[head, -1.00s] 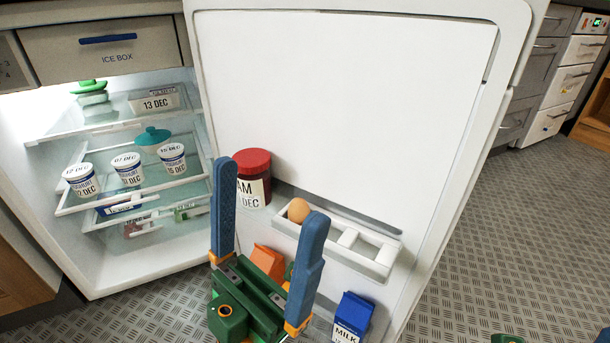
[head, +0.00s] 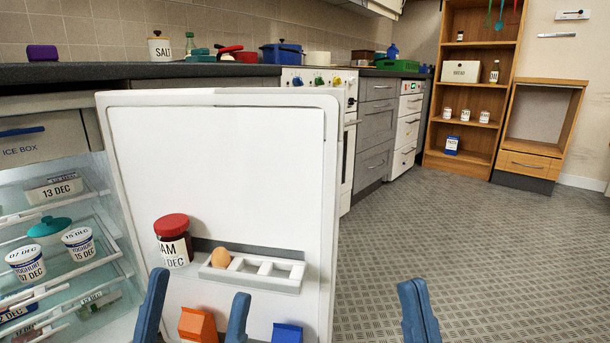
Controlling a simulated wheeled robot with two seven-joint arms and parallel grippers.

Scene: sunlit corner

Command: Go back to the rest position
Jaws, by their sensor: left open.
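My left gripper (head: 199,285) shows at the bottom of the head view as two blue fingers spread apart, with nothing between them. It is in front of the lower part of the open fridge door (head: 220,150). My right gripper (head: 418,312) shows only its blue finger part at the bottom, right of the door, over the floor. Its jaw gap cannot be made out. Both gripper bodies are cut off by the frame edge.
The door shelf holds a jam jar (head: 173,241) and an egg (head: 220,257) in a rack (head: 252,272). An orange carton (head: 197,325) and a blue-topped carton (head: 286,332) are below. Yoghurt cups (head: 79,244) stand inside the fridge. Floor at right is clear.

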